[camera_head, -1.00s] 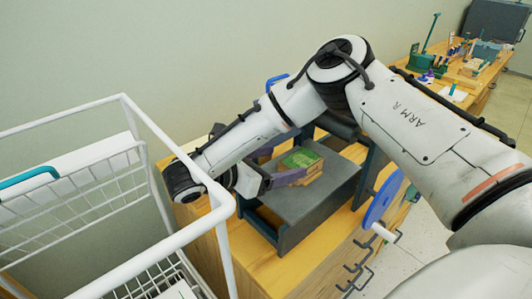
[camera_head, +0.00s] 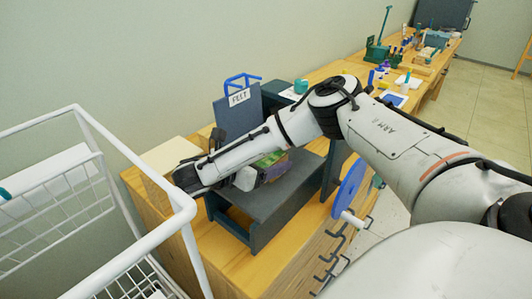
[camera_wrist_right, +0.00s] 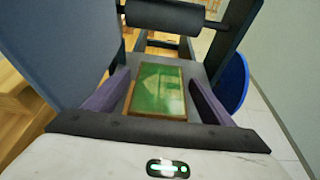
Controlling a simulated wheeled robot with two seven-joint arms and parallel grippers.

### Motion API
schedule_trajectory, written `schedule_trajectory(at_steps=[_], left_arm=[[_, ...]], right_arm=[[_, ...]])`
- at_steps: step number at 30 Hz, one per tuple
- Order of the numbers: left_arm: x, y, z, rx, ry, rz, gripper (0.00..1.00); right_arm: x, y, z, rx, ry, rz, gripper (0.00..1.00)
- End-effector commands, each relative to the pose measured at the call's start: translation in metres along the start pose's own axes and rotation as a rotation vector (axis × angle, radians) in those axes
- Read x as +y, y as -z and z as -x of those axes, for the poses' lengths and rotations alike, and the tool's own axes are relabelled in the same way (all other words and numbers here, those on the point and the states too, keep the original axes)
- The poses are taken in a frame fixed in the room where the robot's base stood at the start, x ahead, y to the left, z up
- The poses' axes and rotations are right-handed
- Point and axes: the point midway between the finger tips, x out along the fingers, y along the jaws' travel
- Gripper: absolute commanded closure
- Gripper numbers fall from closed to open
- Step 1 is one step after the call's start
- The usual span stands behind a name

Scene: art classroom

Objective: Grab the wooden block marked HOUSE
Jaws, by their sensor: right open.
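A wooden block with a green top face (camera_wrist_right: 158,88) lies on the grey bed of a small press; a faint pale house shape shows on the green. In the head view the block (camera_head: 268,160) is mostly hidden behind my right arm. My right gripper (camera_wrist_right: 158,80) is open, with one purple finger on each side of the block and a gap on both sides. In the head view the right gripper (camera_head: 268,172) is partly covered by its own wrist. My left gripper is not in view.
The grey press bed (camera_head: 262,205) stands on a wooden cabinet, with a blue wheel (camera_head: 350,187) at its right and a dark roller (camera_wrist_right: 165,17) beyond the block. A panel labelled FELT (camera_head: 237,118) stands behind. A white wire rack (camera_head: 60,215) is at the left.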

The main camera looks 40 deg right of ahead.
Motion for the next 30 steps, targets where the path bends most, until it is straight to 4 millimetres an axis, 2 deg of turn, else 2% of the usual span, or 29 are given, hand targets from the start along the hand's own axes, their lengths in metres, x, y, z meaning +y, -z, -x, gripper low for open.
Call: schedule_trajectory(at_steps=[1, 9, 20, 26, 30], left_arm=[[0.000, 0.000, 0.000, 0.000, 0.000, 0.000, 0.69], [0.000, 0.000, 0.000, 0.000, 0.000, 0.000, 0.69], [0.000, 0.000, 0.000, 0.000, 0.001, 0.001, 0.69], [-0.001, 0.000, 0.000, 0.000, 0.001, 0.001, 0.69], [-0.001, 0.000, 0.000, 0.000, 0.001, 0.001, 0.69]], right_arm=[[0.000, 0.000, 0.000, 0.000, 0.000, 0.000, 0.25], [0.000, 0.000, 0.001, 0.000, 0.000, 0.000, 0.71], [0.001, -0.006, 0.003, -0.001, -0.002, -0.003, 0.72], [0.001, -0.026, 0.010, -0.002, -0.003, -0.004, 0.72], [0.001, -0.049, 0.018, -0.002, -0.003, -0.006, 0.72]])
